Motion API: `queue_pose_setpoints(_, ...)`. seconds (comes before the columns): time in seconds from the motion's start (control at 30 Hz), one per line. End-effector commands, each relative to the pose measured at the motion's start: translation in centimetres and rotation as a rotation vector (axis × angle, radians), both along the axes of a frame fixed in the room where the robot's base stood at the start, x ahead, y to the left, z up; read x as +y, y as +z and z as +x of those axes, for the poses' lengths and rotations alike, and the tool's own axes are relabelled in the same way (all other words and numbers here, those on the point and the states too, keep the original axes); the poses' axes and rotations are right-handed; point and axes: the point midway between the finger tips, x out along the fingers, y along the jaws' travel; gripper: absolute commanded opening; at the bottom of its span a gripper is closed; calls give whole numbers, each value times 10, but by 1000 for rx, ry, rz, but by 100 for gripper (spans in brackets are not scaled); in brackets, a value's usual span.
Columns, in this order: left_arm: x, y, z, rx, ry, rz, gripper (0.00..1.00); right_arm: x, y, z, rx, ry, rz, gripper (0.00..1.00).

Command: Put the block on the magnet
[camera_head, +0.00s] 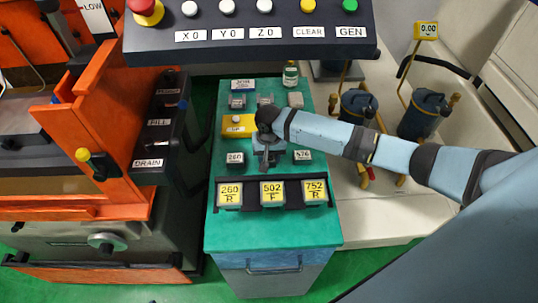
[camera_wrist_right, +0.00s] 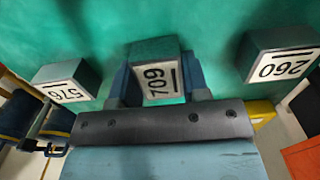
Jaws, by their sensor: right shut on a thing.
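My right gripper (camera_head: 266,158) is over the green top of a cart (camera_head: 272,230) in the head view. In the right wrist view, its blue fingers (camera_wrist_right: 158,88) are closed on both sides of a grey block (camera_wrist_right: 152,50). In the head view the gripper mostly hides this block. I cannot tell whether it touches the cart top. I cannot make out the magnet for certain. My left gripper is not in view.
Blocks labelled 260 (camera_head: 235,158) and 576 (camera_head: 303,156) flank the gripper. A dark rack with yellow-labelled blocks (camera_head: 272,192) is at the front. A yellow box (camera_head: 236,127) is behind left. An orange machine (camera_head: 75,140) stands left; a button panel (camera_head: 250,35) overhangs the back.

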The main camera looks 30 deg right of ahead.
Motion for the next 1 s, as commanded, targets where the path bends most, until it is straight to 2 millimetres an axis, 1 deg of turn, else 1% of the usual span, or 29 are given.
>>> queue_pose_setpoints(0.33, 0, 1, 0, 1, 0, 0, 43, 0, -2, 1, -2, -1, 1, 2)
queue_pose_setpoints(0.37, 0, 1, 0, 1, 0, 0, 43, 0, -3, 0, 0, -1, 1, 45)
queue_pose_setpoints(0.4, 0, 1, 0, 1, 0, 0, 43, 0, -3, 1, -1, -1, 0, 54)
queue_pose_setpoints(0.47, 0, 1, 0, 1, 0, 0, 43, 0, -3, 0, -1, -1, 0, 68)
queue_pose_setpoints(0.8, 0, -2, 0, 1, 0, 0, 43, 0, 0, 1, -2, 0, 0, 68)
queue_pose_setpoints(0.87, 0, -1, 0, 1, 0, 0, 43, 0, 6, 1, -3, 0, 2, 68)
queue_pose_setpoints(1.0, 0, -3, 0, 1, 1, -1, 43, 0, 30, 1, -4, -1, 2, 68)
